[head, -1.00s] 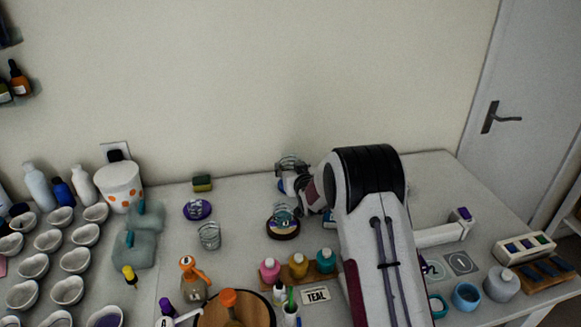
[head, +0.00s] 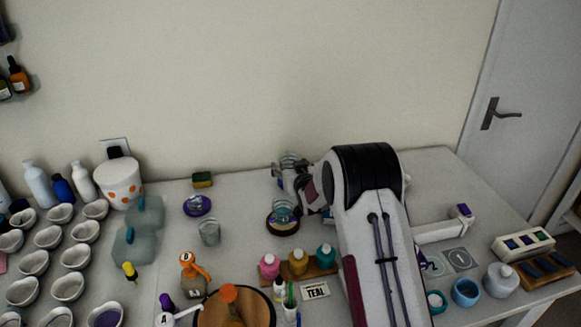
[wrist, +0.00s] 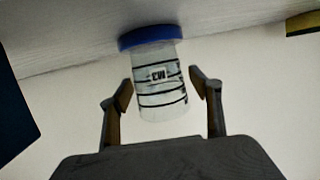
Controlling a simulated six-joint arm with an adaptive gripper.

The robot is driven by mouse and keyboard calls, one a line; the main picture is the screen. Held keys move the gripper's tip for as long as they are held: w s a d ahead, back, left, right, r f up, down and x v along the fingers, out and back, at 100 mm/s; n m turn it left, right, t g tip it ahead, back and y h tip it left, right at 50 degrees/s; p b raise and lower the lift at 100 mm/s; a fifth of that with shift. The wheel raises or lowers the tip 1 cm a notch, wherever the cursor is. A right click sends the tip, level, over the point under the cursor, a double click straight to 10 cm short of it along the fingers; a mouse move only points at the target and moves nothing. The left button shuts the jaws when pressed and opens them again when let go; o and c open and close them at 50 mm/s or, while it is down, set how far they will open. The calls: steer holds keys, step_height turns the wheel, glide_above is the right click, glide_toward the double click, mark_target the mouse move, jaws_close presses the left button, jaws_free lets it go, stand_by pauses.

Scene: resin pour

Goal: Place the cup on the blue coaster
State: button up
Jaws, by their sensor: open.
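The cup (wrist: 162,98) is clear, with dark bands and a small label. In the wrist view it appears upside down, its base against the blue coaster (wrist: 146,37); it looks to be standing on it. My gripper (wrist: 160,82) is open, one finger on each side of the cup, with narrow gaps showing. In the head view the cup (head: 289,160) is at the back of the table, partly hidden by my gripper (head: 277,170). The blue coaster is mostly hidden there.
Another clear cup (head: 283,210) stands on a dark round coaster (head: 282,229) just in front of my gripper. Paint bottles on a wooden stand (head: 299,273) are nearer.

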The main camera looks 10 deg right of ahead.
steer(key=shift+s+r, duration=0.1)
steer(key=shift+r, duration=0.1)
steer(key=shift+s, duration=0.2)
steer(key=v, duration=1.1)
steer(key=shift+s, duration=0.2)
steer(key=shift+r, duration=0.1)
stand_by(0.6)
